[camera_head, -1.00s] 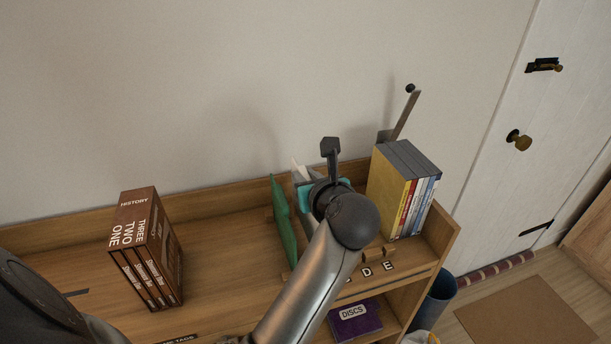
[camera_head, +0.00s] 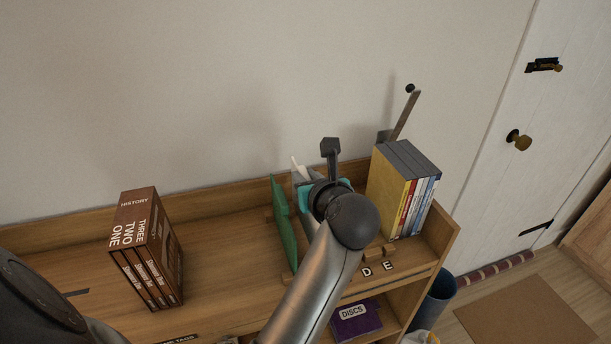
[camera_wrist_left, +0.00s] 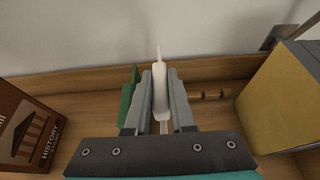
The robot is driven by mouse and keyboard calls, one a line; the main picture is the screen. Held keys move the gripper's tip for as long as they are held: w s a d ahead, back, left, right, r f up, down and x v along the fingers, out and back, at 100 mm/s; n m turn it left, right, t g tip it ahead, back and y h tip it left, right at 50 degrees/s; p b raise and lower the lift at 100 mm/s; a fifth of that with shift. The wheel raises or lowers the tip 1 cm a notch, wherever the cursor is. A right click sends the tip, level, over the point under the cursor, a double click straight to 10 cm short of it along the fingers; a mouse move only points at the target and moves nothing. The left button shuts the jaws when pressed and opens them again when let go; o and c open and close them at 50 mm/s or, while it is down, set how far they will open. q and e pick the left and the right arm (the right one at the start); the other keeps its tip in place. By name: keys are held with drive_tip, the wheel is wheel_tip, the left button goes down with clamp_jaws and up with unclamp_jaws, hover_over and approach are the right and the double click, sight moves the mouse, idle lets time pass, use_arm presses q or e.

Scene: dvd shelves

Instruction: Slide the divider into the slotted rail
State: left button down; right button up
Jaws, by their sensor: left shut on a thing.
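My left gripper (camera_head: 306,178) is above the shelf top, between the green divider and the disc cases. It is shut on a thin white divider (camera_wrist_left: 160,88), which stands upright between the grey fingers in the left wrist view. In the head view only its white tip (camera_head: 297,164) shows; the gripper and arm hide the rest. A green divider (camera_head: 284,225) stands upright just left of the gripper. Short wooden pieces that look like the slotted rail (camera_head: 378,253) show at the front right, and others (camera_wrist_left: 210,95) at the back. Whether the white divider touches a slot is hidden. My right gripper is not in view.
Yellow, red and pale disc cases (camera_head: 403,190) stand close on the right, by a metal bracket (camera_head: 405,115). Brown history volumes (camera_head: 147,248) stand at the left. The shelf top (camera_head: 225,255) between them and the green divider is clear. The wall is behind.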

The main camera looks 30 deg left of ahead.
sight(311, 226)
use_arm(q)
drive_tip(key=shift+f+b, duration=1.4)
drive_tip(key=shift+f, duration=0.4)
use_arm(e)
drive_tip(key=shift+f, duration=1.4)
use_arm(q)
drive_tip(key=c, duration=0.7)
unclamp_jaws()
drive_tip(key=shift+d+r, duration=0.1)
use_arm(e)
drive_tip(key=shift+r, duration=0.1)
